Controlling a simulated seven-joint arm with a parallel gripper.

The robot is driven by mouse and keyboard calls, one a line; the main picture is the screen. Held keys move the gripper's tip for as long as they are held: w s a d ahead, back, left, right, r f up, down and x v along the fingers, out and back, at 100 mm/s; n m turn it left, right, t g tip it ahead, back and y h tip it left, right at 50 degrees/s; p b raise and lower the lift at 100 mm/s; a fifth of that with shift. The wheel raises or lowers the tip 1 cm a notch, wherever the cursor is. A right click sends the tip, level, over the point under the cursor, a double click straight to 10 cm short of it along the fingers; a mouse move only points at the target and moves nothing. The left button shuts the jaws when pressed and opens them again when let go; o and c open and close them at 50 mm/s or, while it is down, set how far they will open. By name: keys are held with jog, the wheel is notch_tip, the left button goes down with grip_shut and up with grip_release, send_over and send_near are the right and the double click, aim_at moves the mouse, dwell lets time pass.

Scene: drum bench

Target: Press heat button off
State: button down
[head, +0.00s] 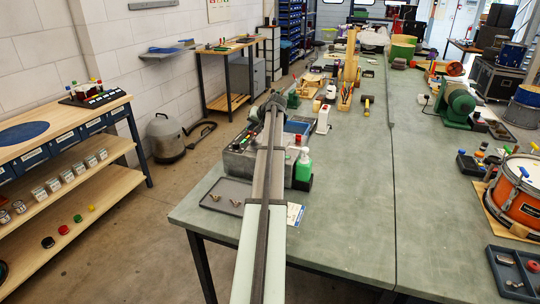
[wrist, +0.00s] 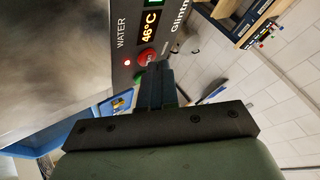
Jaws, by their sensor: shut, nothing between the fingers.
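A grey metal machine (head: 238,163) stands on the near end of the bench in the head view, partly hidden behind my arm. In the wrist view its dark panel (wrist: 123,30) shows the word WATER and a lit display (wrist: 150,26) reading 46°C. A round red button (wrist: 145,57) sits beside the display, with a small lit red light (wrist: 127,61) near it. My gripper (wrist: 160,68) is shut and empty, its fingertips at the red button and covering part of it. I cannot tell whether they touch. The label by the button is partly hidden.
A green bottle (head: 303,166) stands right of the machine, and a shallow dark tray (head: 226,194) lies in front of it. The bench top (head: 350,200) to the right is clear.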

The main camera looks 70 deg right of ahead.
aim_at(252, 132)
jog(key=shift+f, duration=0.15)
dwell(0.4)
jog(key=shift+r, duration=0.6)
jog(key=shift+r, duration=0.1)
notch_tip(252, 132, up, 6)
jog(key=shift+f, duration=0.1)
dwell(0.8)
